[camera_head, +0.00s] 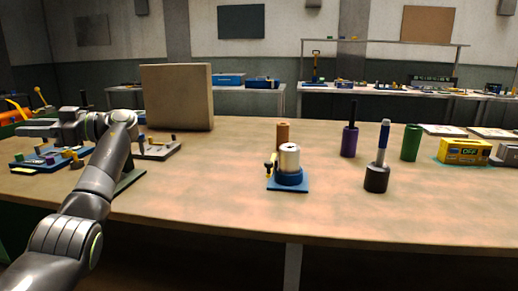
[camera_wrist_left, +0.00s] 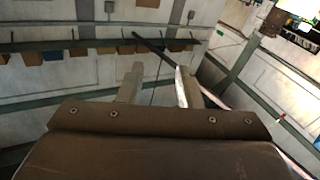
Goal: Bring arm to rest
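My left arm comes in from the lower left, bends at the wrist and reaches over the left part of the workbench (camera_head: 230,205). My left gripper (camera_head: 28,127) points left, above a board of small fittings. In the left wrist view the two fingers (camera_wrist_left: 160,82) stand apart, with the far wall and a ceiling or shelf structure behind them. I see nothing clearly held between them; a thin dark rod behind them seems to be background. My right arm and gripper are not in view.
Beside my left arm are a fittings board (camera_head: 30,165), a grey plate with pegs (camera_head: 160,148) and an upright tan block (camera_head: 177,97). A silver cylinder (camera_head: 289,158) sits on a blue base at mid-bench. Black (camera_head: 376,178), purple (camera_head: 349,142) and green (camera_head: 411,143) cylinders and a yellow box (camera_head: 463,151) stand right.

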